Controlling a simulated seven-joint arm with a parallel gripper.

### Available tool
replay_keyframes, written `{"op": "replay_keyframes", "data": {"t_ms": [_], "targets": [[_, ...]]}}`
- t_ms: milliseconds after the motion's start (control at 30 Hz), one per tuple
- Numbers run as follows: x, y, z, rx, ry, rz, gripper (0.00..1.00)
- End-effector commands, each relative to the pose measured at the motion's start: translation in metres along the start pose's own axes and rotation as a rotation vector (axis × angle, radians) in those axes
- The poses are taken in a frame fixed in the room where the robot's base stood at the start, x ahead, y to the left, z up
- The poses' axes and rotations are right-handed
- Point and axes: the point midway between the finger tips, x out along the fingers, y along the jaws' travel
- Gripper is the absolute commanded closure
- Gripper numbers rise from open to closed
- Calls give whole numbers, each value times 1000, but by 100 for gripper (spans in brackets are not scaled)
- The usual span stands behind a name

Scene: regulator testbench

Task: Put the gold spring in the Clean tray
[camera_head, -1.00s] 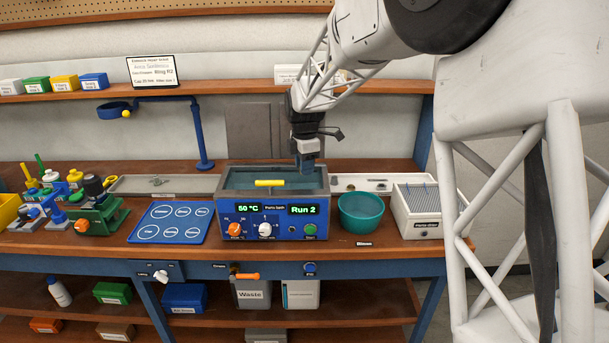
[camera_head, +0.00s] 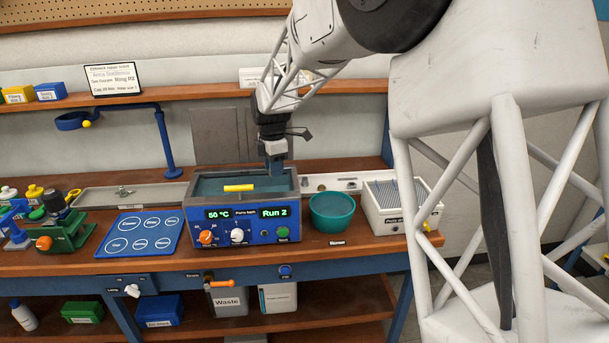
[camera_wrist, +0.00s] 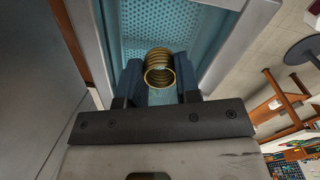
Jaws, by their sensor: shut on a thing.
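My gripper (camera_head: 275,170) points down at the right part of the open parts bath (camera_head: 240,213). In the wrist view my gripper (camera_wrist: 160,85) is shut on the gold spring (camera_wrist: 158,54), a short ringed coil between the two dark fingers. The perforated teal floor of the bath shows beyond it. The spring is hidden in the head view. A long grey tray (camera_head: 90,197) lies at the back left with small metal parts on it. A white tray (camera_head: 347,183) lies behind the teal bowl. I cannot read which tray is marked Clean.
A yellow bar (camera_head: 239,188) spans the bath beside my gripper. The teal bowl (camera_head: 332,210) and a white box with thin upright pins (camera_head: 402,208) stand to the right. A blue mat (camera_head: 140,233) and a green fixture (camera_head: 62,228) are to the left. A blue stand (camera_head: 168,140) rises behind.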

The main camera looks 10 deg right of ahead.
Motion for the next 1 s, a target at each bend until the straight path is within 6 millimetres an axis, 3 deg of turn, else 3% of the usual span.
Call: {"op": "replay_keyframes", "data": {"t_ms": [267,1000], "targets": [[1,3,13,135,0,-1,92],[4,16,83,849,0,-1,92]]}}
